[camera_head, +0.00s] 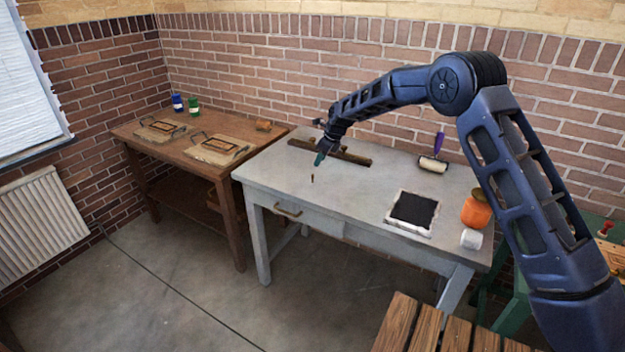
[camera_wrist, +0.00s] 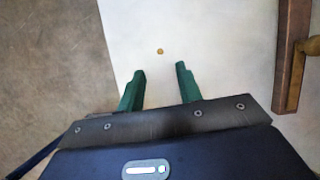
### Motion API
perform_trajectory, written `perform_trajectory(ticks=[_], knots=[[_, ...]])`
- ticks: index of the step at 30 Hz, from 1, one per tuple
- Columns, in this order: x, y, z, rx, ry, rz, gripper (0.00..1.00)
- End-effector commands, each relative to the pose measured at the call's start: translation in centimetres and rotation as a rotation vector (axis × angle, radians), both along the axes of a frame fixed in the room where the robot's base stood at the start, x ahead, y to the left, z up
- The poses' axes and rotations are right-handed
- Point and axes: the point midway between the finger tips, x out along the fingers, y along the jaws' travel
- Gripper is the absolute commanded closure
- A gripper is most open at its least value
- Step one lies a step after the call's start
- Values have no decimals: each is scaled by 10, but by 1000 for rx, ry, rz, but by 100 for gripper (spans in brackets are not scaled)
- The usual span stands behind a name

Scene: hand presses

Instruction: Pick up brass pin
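The brass pin (camera_head: 312,178) is a tiny brown-gold upright piece on the grey table, near its left end. In the wrist view the brass pin (camera_wrist: 160,51) shows from above as a small round gold dot on the pale tabletop. My gripper (camera_head: 319,160) is above the table, a little beyond and above the pin in the head view. In the wrist view the green fingers of my gripper (camera_wrist: 160,70) are apart with nothing between them. The pin lies just ahead of the fingertips, roughly midway between them.
A dark wooden bar (camera_head: 345,157) lies behind the pin on the grey table (camera_head: 365,205). An ink slab (camera_head: 413,210), a roller (camera_head: 433,163) and an orange jar (camera_head: 476,210) stand to the right. A brown table (camera_head: 180,160) with two frames adjoins at left.

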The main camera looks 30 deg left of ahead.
Motion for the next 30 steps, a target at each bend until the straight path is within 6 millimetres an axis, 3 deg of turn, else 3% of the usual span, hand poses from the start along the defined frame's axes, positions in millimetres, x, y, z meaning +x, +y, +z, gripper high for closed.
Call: perform_trajectory(ticks=[9,17,25,30], knots=[[-1,16,-39,-1,0,2,65],[-1,21,-54,0,-1,2,65],[-3,34,-88,-1,0,3,65],[-2,38,-94,1,-2,2,65]])
